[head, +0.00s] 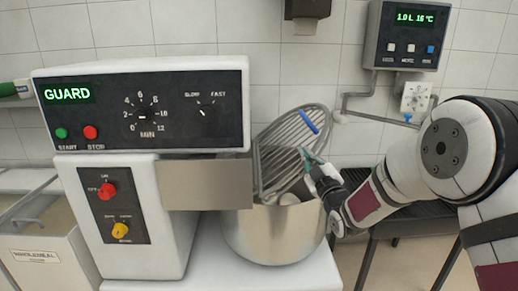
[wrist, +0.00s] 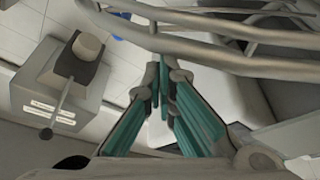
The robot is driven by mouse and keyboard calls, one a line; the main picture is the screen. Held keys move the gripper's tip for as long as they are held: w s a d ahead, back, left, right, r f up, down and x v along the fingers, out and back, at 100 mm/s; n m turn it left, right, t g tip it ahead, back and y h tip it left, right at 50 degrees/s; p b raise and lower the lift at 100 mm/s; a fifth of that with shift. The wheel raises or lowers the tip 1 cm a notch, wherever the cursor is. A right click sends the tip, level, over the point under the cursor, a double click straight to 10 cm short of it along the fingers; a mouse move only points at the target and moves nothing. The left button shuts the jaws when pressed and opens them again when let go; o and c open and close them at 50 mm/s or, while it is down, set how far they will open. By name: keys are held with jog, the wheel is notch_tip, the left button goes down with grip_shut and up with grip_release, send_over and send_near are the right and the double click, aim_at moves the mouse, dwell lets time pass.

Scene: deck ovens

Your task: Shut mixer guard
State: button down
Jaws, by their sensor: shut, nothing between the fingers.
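The mixer guard (head: 287,150) is a grey wire grille with a blue handle (head: 309,121). In the head view it stands raised and tilted above the steel bowl (head: 268,235). The mixer (head: 140,115) shows "GUARD" on its green display (head: 67,92). My gripper (head: 308,157) is at the right side of the guard, above the bowl rim, with its fingers close to the bars. In the wrist view the teal fingers (wrist: 160,88) are together and empty, and the guard's curved bars (wrist: 215,50) cross close by. I cannot tell whether the fingers touch them.
A wall-mounted water meter (head: 408,42) with pipes hangs at the upper right. A dark table (head: 395,213) stands behind my arm. An ingredient bin (head: 45,245) stands at the lower left. The mixer body blocks the left side.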

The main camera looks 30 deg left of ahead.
jog(key=w+d+f+m+t+h+b, duration=0.1)
jog(key=d+f+m+b, duration=0.1)
jog(key=f+m+b, duration=0.2)
jog(key=w+d+f+m+t+h+b, duration=0.1)
jog(key=f+m+b, duration=0.4)
jog(key=f+b, duration=0.5)
jog(key=shift+w+d+t+b, duration=0.45)
jog(key=shift+w+d+t, duration=0.1)
jog(key=shift+d, duration=0.5)
